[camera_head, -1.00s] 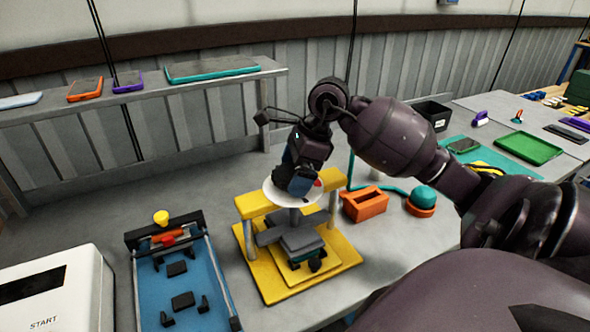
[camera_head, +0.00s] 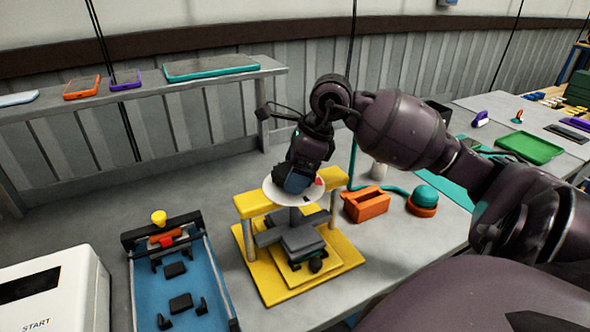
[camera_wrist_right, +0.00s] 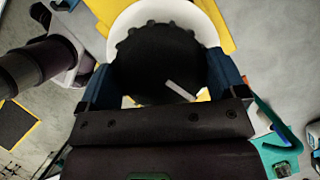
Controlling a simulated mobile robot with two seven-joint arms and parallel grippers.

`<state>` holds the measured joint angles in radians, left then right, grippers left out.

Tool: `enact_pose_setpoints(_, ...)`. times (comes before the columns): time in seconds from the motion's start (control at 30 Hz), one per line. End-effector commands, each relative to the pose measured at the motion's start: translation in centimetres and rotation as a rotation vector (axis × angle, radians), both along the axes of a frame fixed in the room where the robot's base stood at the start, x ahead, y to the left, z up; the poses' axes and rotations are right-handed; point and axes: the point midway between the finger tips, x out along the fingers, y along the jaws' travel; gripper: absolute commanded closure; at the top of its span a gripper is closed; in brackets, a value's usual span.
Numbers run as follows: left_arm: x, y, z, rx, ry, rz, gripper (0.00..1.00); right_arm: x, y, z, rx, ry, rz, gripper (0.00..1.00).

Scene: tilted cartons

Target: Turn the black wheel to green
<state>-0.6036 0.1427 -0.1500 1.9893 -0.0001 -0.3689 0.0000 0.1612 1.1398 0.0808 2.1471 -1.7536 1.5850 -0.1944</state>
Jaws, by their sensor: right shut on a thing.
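The black wheel (camera_wrist_right: 160,60) has a notched rim and a pale pointer line, seen in the right wrist view. My right gripper (camera_wrist_right: 165,85) is shut on it, with a blue finger on each side. In the head view the right gripper (camera_head: 295,180) points down over the wheel, which is mostly hidden. Under the wheel is a white disc (camera_head: 275,194) with a red mark (camera_head: 318,182) at its right edge and a small dark mark in front. No green mark shows on the disc. My left gripper is not in view.
The disc sits on a yellow press-like stand (camera_head: 262,285). A blue fixture (camera_head: 185,275) and a white START box (camera_head: 50,285) are to the left. An orange block (camera_head: 366,205) and a teal-topped button (camera_head: 425,196) are to the right. A shelf (camera_head: 130,92) runs behind.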

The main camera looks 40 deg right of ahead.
Motion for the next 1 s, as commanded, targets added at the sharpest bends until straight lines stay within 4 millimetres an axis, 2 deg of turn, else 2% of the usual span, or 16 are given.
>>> enact_pose_setpoints(0.1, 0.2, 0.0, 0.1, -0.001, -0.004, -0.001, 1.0, 0.0, 0.0, 0.1, -0.001, -0.002, 0.0, 0.33)
enact_pose_setpoints(0.13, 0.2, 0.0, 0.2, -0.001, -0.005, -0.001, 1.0, 0.0, 0.0, 0.1, -0.001, -0.002, 0.0, 0.05)
enact_pose_setpoints(0.17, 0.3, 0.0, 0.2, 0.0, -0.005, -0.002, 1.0, 0.0, 0.0, 0.1, -0.001, -0.002, 0.0, 0.01)
enact_pose_setpoints(0.43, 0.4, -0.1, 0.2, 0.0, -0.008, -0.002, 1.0, 0.0, -0.1, 0.2, 0.0, -0.002, 0.001, 0.0)
enact_pose_setpoints(0.57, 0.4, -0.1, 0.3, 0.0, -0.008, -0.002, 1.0, -0.3, -0.4, 1.1, -0.002, -0.002, 0.0, 0.0)
enact_pose_setpoints(1.0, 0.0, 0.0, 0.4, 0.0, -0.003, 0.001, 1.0, -2.3, -2.4, 8.0, -0.003, -0.003, -0.001, 0.0)
